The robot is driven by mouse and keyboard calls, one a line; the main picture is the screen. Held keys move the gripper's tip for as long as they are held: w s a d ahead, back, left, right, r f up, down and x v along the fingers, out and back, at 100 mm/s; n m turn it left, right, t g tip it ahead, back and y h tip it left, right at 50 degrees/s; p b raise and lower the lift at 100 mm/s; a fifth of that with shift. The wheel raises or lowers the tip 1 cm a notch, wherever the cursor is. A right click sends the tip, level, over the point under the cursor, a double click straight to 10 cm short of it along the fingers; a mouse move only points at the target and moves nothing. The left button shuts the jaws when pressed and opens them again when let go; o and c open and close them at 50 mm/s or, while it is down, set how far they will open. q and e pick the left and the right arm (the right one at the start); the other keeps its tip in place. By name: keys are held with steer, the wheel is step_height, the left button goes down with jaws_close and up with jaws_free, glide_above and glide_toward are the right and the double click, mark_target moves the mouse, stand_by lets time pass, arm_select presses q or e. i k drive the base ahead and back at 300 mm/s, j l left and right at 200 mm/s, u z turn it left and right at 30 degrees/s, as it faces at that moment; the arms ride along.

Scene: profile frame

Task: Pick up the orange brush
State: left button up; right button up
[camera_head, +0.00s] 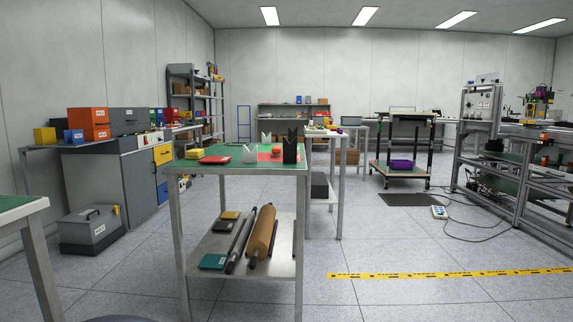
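A small orange item (277,151) lies on the green-topped table (222,164) in the middle of the view. It is too small to tell whether it is the orange brush. It lies close to a black upright holder (290,146), with a white notched piece (250,154) to its left. Neither of my grippers shows in the head view.
The table also bears a red flat item (215,160) and a yellow item (194,154). Its lower shelf (284,265) holds rolls. Another table corner (18,204) stands at left. Floor (400,245) is open at right, with a cable (478,238) farther back.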

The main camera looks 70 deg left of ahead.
mark_target(277, 150)
steer(key=j+u, duration=0.1)
steer(key=j, duration=0.3)
steer(key=i+j+u, duration=0.1)
steer(key=j, duration=0.35)
steer(key=i+j+u, duration=0.1)
steer(key=j, duration=0.3)
